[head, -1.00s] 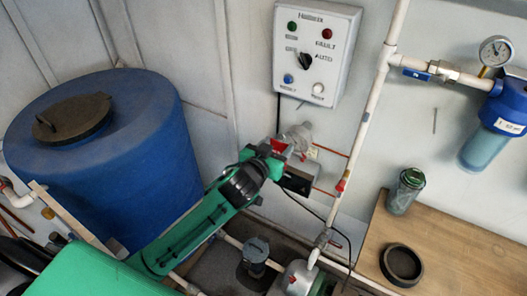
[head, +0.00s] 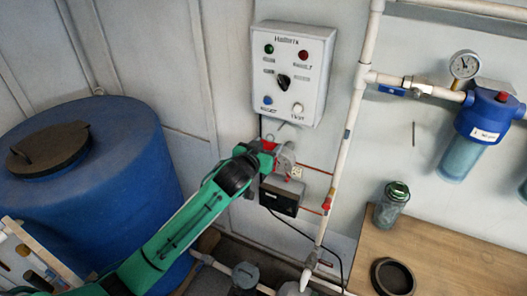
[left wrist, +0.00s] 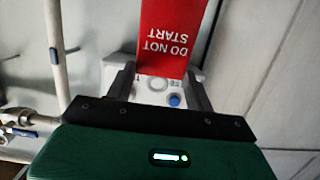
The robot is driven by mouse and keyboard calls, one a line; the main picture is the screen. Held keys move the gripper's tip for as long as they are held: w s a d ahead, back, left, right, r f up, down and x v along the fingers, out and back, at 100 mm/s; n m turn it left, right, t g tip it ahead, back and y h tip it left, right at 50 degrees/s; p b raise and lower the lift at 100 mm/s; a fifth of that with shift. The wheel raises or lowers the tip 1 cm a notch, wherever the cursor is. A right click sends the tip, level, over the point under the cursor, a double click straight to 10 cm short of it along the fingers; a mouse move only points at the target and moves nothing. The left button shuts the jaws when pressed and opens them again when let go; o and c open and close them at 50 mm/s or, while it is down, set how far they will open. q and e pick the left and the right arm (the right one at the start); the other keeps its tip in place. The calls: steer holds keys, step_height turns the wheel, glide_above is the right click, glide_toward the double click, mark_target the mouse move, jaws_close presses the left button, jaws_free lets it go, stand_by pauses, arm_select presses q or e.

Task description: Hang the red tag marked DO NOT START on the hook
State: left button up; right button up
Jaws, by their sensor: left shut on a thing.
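The red tag marked DO NOT START (left wrist: 172,38) is between the fingers of my left gripper (left wrist: 160,85) in the left wrist view, its lettering upside down there. In the head view my left gripper (head: 278,160) is in front of the wall just below the control panel (head: 292,75), and only a little red shows at it. It is shut on the tag. A thin peg-like mark (head: 281,125) shows under the panel and another (head: 413,135) on the wall to the right. I cannot tell which is the hook. My right gripper is not in view.
A white vertical pipe (head: 346,140) runs right of the panel. A dark box (head: 281,198) is below my gripper. A blue tank (head: 110,180) stands at left. A wooden bench (head: 440,260) at right holds a green-lidded bottle (head: 393,204) and a black ring (head: 392,277).

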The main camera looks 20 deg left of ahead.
arm_select(q)
steer(key=shift+b+x, duration=0.5)
steer(key=shift+x, duration=0.6)
steer(key=b+x, duration=0.2)
steer(key=x, duration=0.3)
steer(key=shift+w+d, duration=0.15)
steer(key=shift+w, duration=0.2)
steer(key=o, duration=1)
steer(key=shift+o, duration=0.2)
steer(key=shift+s, duration=0.1)
